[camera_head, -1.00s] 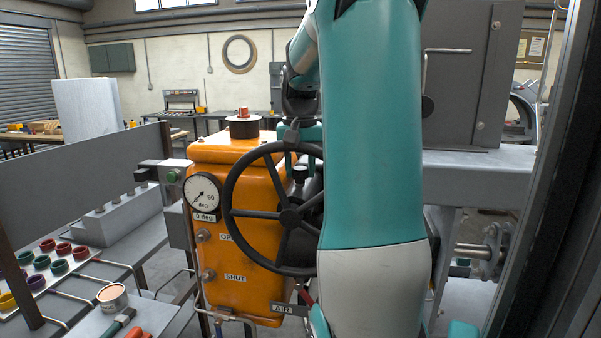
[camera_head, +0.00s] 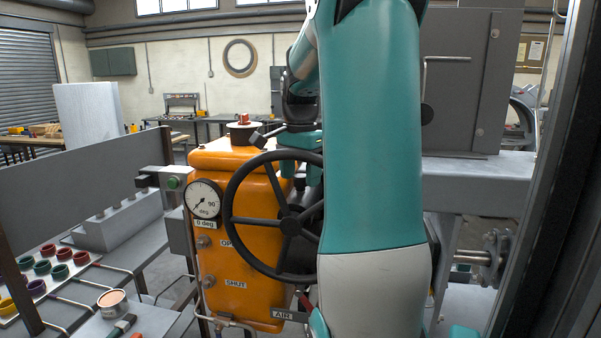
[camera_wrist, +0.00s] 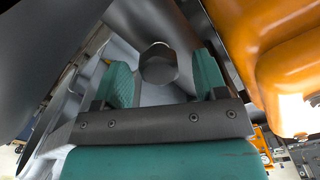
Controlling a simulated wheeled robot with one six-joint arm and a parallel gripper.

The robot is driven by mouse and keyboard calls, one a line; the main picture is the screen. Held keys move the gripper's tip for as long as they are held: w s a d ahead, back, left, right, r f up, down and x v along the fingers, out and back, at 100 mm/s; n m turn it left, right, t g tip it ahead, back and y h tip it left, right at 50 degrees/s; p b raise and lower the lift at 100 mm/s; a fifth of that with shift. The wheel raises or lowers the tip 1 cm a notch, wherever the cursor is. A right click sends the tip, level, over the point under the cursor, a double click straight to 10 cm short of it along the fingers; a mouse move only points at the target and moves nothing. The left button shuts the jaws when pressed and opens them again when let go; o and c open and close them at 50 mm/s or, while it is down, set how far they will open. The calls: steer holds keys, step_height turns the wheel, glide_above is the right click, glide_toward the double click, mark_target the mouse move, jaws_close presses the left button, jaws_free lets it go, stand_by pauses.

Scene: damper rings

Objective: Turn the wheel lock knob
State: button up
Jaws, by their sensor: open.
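The handwheel (camera_head: 240,180) is a black spoked wheel at the front of an orange gearbox (camera_head: 215,165). The lock knob (camera_wrist: 158,64) is a dark, rounded, faceted knob on a grey part behind the wheel. In the wrist view it shows between the two teal fingers of my gripper (camera_wrist: 163,72). My gripper is open, with a finger on each side of the knob; I cannot tell whether either touches it. In the head view my gripper (camera_head: 300,168) points down behind the wheel's upper rim, and the knob is mostly hidden there.
A dial gauge (camera_head: 203,199) labelled 0 deg sits left of the wheel. The orange housing lies close to my gripper's right in the wrist view (camera_wrist: 275,50). A bench at left holds coloured rings (camera_head: 60,272) and an open tin (camera_head: 112,302).

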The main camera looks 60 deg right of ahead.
steer(key=shift+r+p, duration=0.6)
steer(key=shift+r, duration=0.25)
step_height(320, 180, up, 6)
steer(key=p, duration=0.5)
steer(key=shift+p, duration=0.4)
steer(key=shift+s, duration=0.1)
